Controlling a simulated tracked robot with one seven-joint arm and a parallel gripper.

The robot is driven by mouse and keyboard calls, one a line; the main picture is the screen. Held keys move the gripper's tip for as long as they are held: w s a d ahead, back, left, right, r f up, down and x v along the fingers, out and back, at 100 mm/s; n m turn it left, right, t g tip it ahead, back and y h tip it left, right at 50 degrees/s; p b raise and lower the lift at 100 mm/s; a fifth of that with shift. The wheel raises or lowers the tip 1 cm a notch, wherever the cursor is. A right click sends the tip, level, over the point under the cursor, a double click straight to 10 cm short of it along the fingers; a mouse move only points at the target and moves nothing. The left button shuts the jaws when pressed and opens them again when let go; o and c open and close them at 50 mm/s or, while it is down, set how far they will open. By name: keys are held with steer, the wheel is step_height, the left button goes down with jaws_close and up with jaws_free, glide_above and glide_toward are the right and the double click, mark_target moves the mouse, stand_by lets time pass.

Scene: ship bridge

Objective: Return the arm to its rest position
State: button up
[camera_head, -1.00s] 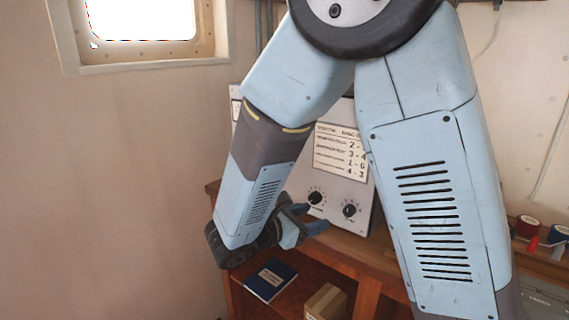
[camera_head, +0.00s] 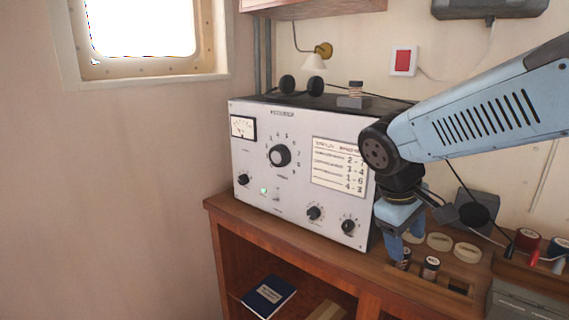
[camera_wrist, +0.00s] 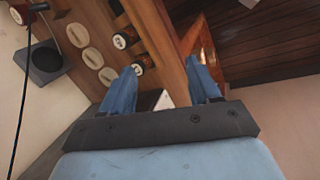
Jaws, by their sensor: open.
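My gripper (camera_head: 402,248) hangs at the end of my arm, to the right of the grey radio set, pointing down over the wooden desk. In the wrist view its two blue fingers (camera_wrist: 163,88) are spread apart with nothing between them. My blue arm (camera_head: 480,105) reaches in from the right edge of the head view. The grey radio set (camera_head: 300,165) stands on the desk with a dial, knobs and a number card on its face.
Small dark jars (camera_head: 430,268) stand in the wooden desk (camera_head: 285,238) close to my gripper, by round pale discs (camera_head: 467,252). Red and blue spools (camera_head: 527,240) are at the right. A blue book (camera_head: 268,296) lies on the shelf below. The left wall side is clear.

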steer(key=s+r+m+t+y, duration=0.3)
steer(key=s+r+m+t, duration=0.1)
steer(key=r+m, duration=0.2)
steer(key=shift+d+r+m+y, duration=0.15)
steer(key=shift+d+m+y, duration=0.15)
steer(key=shift+m+y, duration=0.1)
stand_by(0.5)
